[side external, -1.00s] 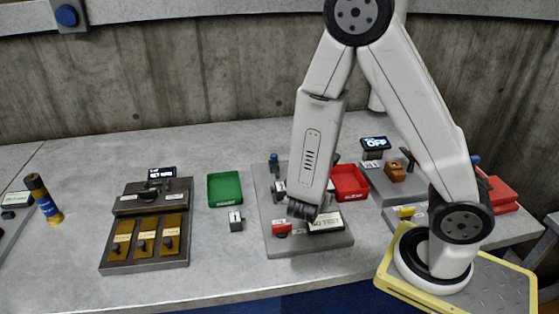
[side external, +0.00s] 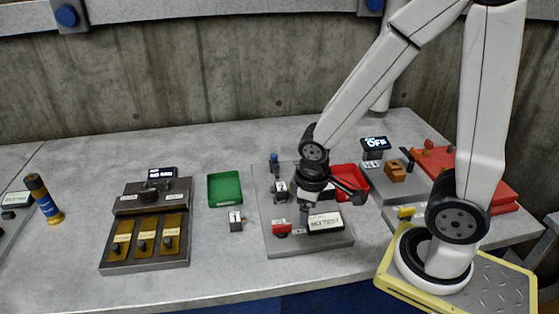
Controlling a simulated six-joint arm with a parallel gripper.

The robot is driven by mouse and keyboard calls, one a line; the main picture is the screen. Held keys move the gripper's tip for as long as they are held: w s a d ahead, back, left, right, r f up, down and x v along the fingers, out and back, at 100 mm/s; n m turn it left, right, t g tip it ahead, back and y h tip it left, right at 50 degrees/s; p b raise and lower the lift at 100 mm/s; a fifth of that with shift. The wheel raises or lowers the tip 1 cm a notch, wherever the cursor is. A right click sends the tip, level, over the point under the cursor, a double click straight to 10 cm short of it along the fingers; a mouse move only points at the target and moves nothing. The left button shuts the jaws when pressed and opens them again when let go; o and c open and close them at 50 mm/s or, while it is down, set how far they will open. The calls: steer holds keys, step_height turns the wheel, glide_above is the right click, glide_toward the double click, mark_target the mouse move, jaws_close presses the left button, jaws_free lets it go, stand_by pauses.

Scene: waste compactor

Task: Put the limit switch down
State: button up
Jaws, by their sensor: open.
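A small dark block with a pale labelled face (side external: 236,222) sits on the table just below the green tray; it may be the limit switch, but it is too small to be sure. My gripper (side external: 333,206) is over the grey test panel (side external: 285,245), right of that block and apart from it. Its fingers are spread, one toward the red tray and one down toward the panel. I see nothing between them. The panel carries a display (side external: 325,222), a red knob (side external: 282,230) and a small block-like part (side external: 281,190) left of my gripper.
The green tray (side external: 210,202) looks empty. The red tray (side external: 364,184) is partly behind my gripper. A dark console (side external: 145,263) with brown plates stands left, with a blue-and-yellow cylinder (side external: 45,201) beyond. A panel reading "OFF" (side external: 374,143) stands right.

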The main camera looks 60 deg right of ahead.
steer(key=w+r+m+t, duration=0.1)
steer(key=w+a+r+m+y, duration=0.1)
steer(key=shift+w+r+m+t, duration=0.1)
steer(key=shift+w+m+t, duration=0.05)
steer(key=shift+m+t, duration=0.2)
stand_by(0.6)
